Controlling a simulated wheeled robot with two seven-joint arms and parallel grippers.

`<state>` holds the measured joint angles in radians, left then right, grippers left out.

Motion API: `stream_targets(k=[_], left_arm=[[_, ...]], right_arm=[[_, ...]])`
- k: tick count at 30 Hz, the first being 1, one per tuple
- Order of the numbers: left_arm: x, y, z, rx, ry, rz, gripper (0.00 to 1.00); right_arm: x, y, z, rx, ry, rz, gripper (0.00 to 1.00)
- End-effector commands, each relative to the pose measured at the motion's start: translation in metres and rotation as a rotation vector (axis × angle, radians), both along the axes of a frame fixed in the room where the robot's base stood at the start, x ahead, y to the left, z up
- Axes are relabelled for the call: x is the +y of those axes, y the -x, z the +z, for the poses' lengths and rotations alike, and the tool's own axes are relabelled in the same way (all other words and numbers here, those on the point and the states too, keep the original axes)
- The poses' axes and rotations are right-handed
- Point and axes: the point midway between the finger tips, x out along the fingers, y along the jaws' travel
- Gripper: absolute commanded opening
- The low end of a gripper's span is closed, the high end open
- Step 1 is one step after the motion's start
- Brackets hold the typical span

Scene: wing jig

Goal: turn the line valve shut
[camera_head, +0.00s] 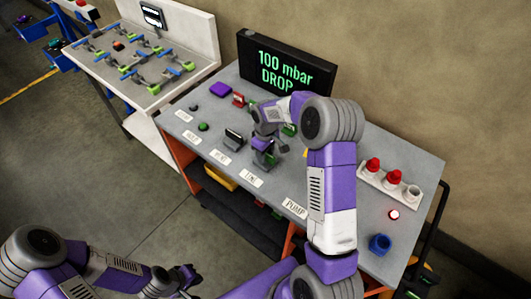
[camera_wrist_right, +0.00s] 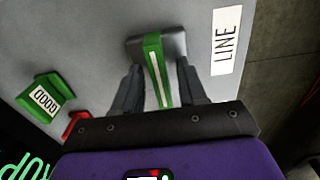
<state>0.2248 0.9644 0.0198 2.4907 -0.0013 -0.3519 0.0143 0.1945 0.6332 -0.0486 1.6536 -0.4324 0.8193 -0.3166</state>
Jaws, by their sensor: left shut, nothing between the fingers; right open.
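The line valve (camera_wrist_right: 153,48) shows in the right wrist view as a green handle with a pale stripe on a grey block, beside the LINE label (camera_wrist_right: 226,42). My right gripper (camera_wrist_right: 160,78) is open, with one finger on each side of the green handle. I cannot tell whether either finger touches it. In the head view my right gripper (camera_head: 264,155) is low over the bench behind the LINE label (camera_head: 252,180) and mostly hides the valve. My left gripper (camera_head: 187,279) is shut and empty at the lower left, away from the bench.
A black display (camera_head: 285,66) reads "100 mbar DROP". A green GOOD block (camera_wrist_right: 46,98) and a red piece (camera_wrist_right: 75,125) are near the valve. Red buttons (camera_head: 393,177) and a blue cup (camera_head: 379,243) stand at the bench's right. A white-topped table (camera_head: 188,87) is at the back left.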

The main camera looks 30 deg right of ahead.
Motion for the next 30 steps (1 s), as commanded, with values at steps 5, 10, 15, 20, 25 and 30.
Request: stream_targets(k=[5, 10, 15, 20, 25, 30], left_arm=[[0.000, 0.000, 0.001, 0.000, 0.000, 0.000, 0.00], [0.000, 0.000, 0.003, 0.000, 0.000, 0.000, 0.00], [0.000, 0.000, 0.005, 0.000, 0.000, 0.000, 0.00], [0.000, 0.000, 0.005, 0.000, 0.000, 0.000, 0.00], [0.000, 0.000, 0.005, 0.000, 0.000, 0.000, 0.00], [0.000, 0.000, 0.005, 0.000, 0.000, 0.000, 0.00]], right_arm=[[0.000, 0.000, 0.008, -0.001, 0.001, 0.001, 0.41], [0.000, -0.001, 0.036, -0.006, 0.001, 0.001, 0.41], [0.000, -0.001, 0.062, -0.003, 0.000, 0.000, 0.41], [0.000, 0.000, 0.075, -0.002, -0.001, 0.000, 0.41], [0.000, 0.000, 0.076, 0.000, 0.000, 0.000, 0.41], [0.000, 0.000, 0.076, 0.000, 0.000, 0.000, 0.41]])
